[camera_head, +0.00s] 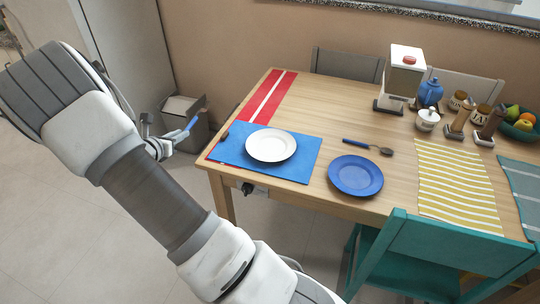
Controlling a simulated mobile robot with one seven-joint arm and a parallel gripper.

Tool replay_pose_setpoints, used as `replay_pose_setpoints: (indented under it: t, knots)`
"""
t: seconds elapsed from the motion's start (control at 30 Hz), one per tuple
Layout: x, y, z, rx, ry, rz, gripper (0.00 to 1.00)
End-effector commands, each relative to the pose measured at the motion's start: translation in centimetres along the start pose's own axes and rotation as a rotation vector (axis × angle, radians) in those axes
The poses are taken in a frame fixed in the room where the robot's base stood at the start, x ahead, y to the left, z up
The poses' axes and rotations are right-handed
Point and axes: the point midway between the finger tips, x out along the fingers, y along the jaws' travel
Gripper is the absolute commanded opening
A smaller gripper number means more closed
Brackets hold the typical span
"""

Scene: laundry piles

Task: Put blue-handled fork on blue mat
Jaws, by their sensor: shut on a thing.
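My gripper (177,138) is at the left of the table, off its left edge and in front of the grey bin. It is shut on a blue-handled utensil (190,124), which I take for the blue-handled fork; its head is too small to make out. The blue mat (300,163) lies at the table's front left corner, to the right of my gripper and apart from it. A white plate (270,145) stands on the mat. A small dark thing (224,137) shows at the mat's left edge; I cannot tell what it is.
A blue plate (355,175) and another blue-handled utensil (367,146) lie right of the mat. A red striped runner (266,97) lies behind it. A yellow striped mat (453,180), a dispenser (401,78) and jars are farther right. A teal chair (455,250) stands in front.

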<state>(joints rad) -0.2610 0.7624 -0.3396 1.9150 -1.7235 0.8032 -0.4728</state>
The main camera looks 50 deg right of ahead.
Motion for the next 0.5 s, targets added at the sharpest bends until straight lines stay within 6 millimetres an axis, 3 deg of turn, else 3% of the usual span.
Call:
replay_pose_setpoints:
  t: [0.1,0.27,0.5]
  knots:
    - [2.0,0.0,-0.8,0.025,-0.002,-0.057,0.0]
    - [3.3,-0.6,-1.1,0.036,-0.001,-0.09,0.0]
    - [6.8,-4.7,-3.0,0.033,0.002,-0.096,0.0]
